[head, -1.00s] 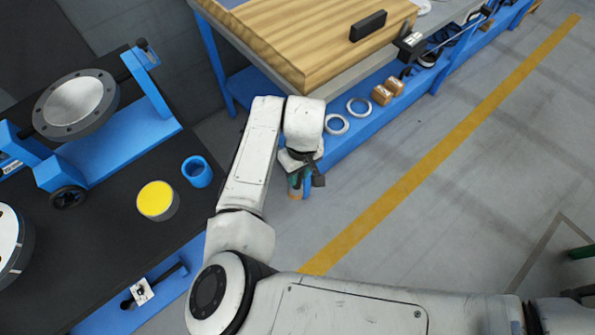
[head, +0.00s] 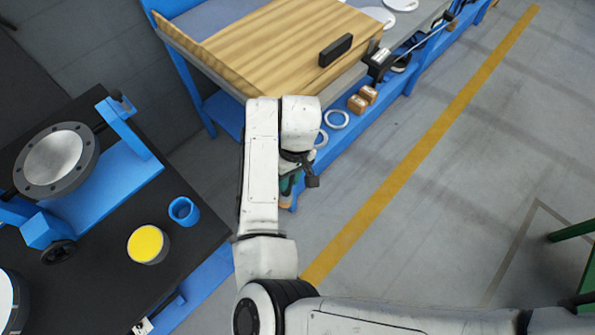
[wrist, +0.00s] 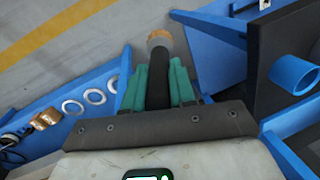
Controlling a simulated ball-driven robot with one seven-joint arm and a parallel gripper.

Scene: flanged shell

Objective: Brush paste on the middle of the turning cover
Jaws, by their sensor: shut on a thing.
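The cover is a round grey metal disc with a dark, bolt-holed rim (head: 55,160), held in a blue stand at the left of the head view. Its bright middle looks bare. A pot of yellow paste (head: 148,244) stands on the black bench, right of and nearer than the cover. My gripper (head: 290,185) is off the bench's right side, over the floor, well apart from both. In the wrist view its green fingers (wrist: 159,75) are shut on a brush with a black handle and tan tip (wrist: 159,39). The brush is mostly hidden in the head view.
An empty-looking blue cup (head: 184,211) stands beside the paste pot. A wood-topped table (head: 270,45) with a black block (head: 335,50) stands ahead; rings and small brown boxes (head: 362,99) lie on its lower shelf. Open floor (head: 420,230) lies to the right.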

